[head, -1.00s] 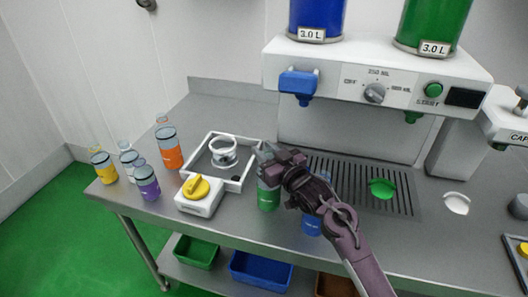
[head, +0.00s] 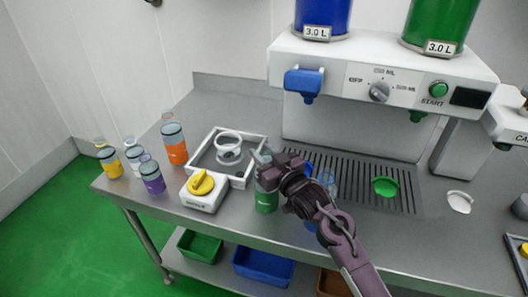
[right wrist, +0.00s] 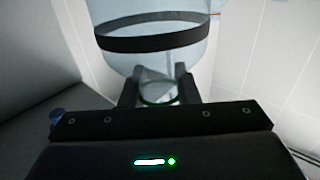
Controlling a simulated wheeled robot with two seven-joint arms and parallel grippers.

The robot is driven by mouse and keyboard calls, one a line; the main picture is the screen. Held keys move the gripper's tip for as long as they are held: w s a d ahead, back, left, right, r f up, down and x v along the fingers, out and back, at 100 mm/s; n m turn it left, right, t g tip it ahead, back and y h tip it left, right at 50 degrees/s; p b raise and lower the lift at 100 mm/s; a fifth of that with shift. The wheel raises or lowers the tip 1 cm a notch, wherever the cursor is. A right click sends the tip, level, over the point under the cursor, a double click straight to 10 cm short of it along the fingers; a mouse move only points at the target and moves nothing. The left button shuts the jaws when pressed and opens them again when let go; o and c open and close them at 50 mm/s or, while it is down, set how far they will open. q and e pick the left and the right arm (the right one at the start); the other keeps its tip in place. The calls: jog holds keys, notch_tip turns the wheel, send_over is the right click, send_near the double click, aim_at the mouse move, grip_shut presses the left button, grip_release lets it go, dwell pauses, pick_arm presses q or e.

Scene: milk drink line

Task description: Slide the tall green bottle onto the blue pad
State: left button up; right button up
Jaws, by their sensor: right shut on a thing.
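The tall green bottle (head: 266,200) stands on the steel counter, right of the white scale with the yellow knob. My right gripper (head: 268,165) is shut on its upper part and hides much of that part. In the right wrist view a clear bottle body with a black band (right wrist: 155,38) stands upright between the two dark fingers (right wrist: 160,92). A small blue patch, probably the blue pad (head: 308,168), shows behind my gripper on the slotted drip tray. Most of it is hidden. My left gripper is not in view.
A blue bottle (head: 328,183) is close right of the green one, partly behind my arm. A green pad (head: 385,187) lies on the drip tray (head: 350,173). Left are a square white frame (head: 240,182), the scale (head: 203,201) and an orange bottle (head: 174,143).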

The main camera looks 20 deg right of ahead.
jog(key=o, duration=1)
jog(key=shift+s+d+f, duration=0.15)
jog(key=shift+s, duration=0.35)
jog(key=v, duration=1.3)
jog(key=shift+s+d+r, duration=0.1)
jog(key=shift+s+r, duration=0.1)
jog(key=shift+s, duration=0.2)
